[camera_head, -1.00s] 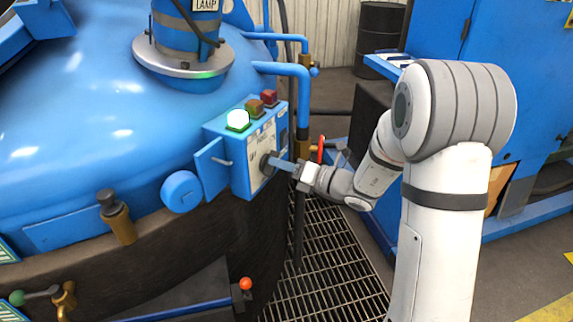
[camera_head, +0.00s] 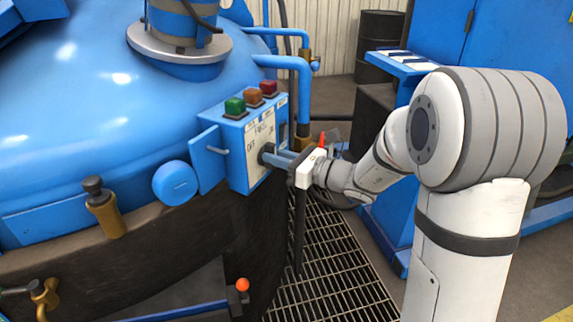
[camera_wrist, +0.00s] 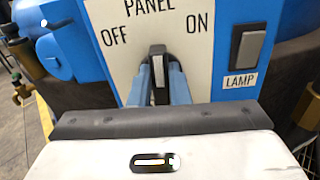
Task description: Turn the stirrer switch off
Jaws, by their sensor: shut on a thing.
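The stirrer switch (camera_wrist: 157,58) is a dark knob with a pale stripe on the white panel face, between the words OFF and ON in the wrist view. Its handle stands roughly upright in that view. My gripper (camera_wrist: 158,82) has its two blue fingers on either side of the knob, shut on it. In the head view the switch (camera_head: 265,153) shows as a small dark round on the blue control box (camera_head: 238,172), mostly hidden by my gripper (camera_head: 276,158). The green lamp (camera_head: 235,106) on the box top is unlit.
A LAMP rocker switch (camera_wrist: 246,46) sits right of the knob. Orange (camera_head: 254,96) and red (camera_head: 269,87) lamps stand beside the green one. The box's open door (camera_head: 208,160) is at the left, and a blue pipe (camera_head: 300,90) rises behind. Floor grating (camera_head: 325,265) lies below.

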